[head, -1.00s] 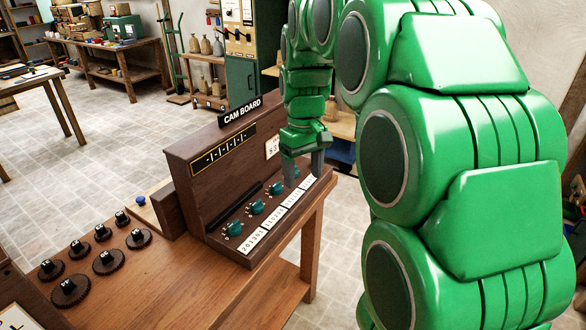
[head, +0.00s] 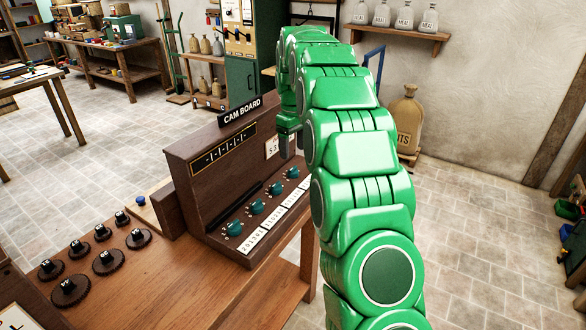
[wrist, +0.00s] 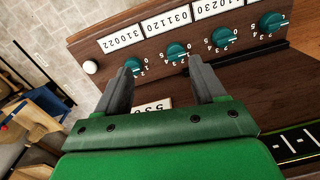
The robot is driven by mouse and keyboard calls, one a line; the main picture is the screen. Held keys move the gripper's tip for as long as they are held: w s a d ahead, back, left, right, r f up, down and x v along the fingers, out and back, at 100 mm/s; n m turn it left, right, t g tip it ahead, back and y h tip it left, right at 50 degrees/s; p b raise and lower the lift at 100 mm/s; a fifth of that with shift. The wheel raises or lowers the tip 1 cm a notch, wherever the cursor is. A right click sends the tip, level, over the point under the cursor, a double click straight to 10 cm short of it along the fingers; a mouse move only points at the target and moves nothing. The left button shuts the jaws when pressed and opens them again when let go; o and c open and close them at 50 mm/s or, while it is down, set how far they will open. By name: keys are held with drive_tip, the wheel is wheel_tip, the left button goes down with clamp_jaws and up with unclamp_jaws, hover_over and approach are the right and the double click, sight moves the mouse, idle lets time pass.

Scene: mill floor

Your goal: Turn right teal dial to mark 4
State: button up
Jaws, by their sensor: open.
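The cam board (head: 185,170) is a dark wooden console with several teal dials in a row. The right teal dial (head: 293,172) is at the far right end of the row in the head view. In the wrist view the board is upside down, and this dial (wrist: 133,64) is leftmost, partly behind a fingertip. Its pointer position is too small to read. My gripper (wrist: 163,64) is open and empty, its fingers apart. In the head view my gripper (head: 286,143) hangs above and behind the right dial, partly hidden by my arm.
White number cards (head: 252,241) lie in front of the dials. A white knob (wrist: 91,67) sits beyond the right dial. Several black knobs on dark discs (head: 107,262) stand on the bench (head: 170,270) at left. Open floor lies to the right.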

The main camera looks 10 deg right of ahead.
drive_tip(key=n, duration=0.2)
hover_over(293, 168)
wheel_tip(293, 168, down, 7)
drive_tip(key=shift+w+f, duration=0.1)
drive_tip(key=shift+f, duration=3.85)
drive_tip(key=shift+c, duration=0.2)
drive_tip(key=c, duration=1)
drive_tip(key=shift+c, duration=0.2)
